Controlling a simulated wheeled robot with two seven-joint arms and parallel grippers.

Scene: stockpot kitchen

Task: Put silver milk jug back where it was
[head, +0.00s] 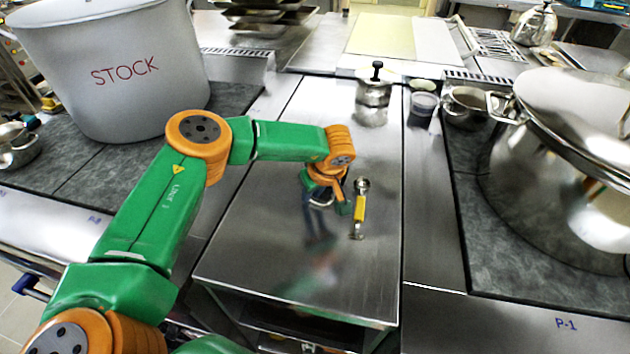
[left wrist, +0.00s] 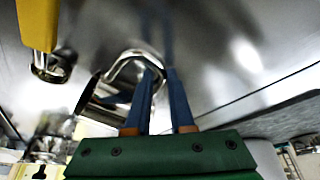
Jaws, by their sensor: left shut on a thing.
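The silver milk jug (left wrist: 93,95) shows in the left wrist view, just left of my left gripper's blue fingers. Its bent handle (left wrist: 128,62) runs between the fingers of my left gripper (left wrist: 158,75), which is shut on it. In the head view my left gripper (head: 320,197) is low over the middle of the steel counter (head: 270,235), and the arm largely hides the jug. I cannot tell whether the jug touches the counter. My right gripper is not in view.
A yellow-handled tool (head: 359,208) lies just right of my left gripper. A steel press pot with black knob (head: 372,103) and a dark cup (head: 422,110) stand behind. A stock pot (head: 120,75) is left, a large shiny pot (head: 560,170) right. The counter's front is clear.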

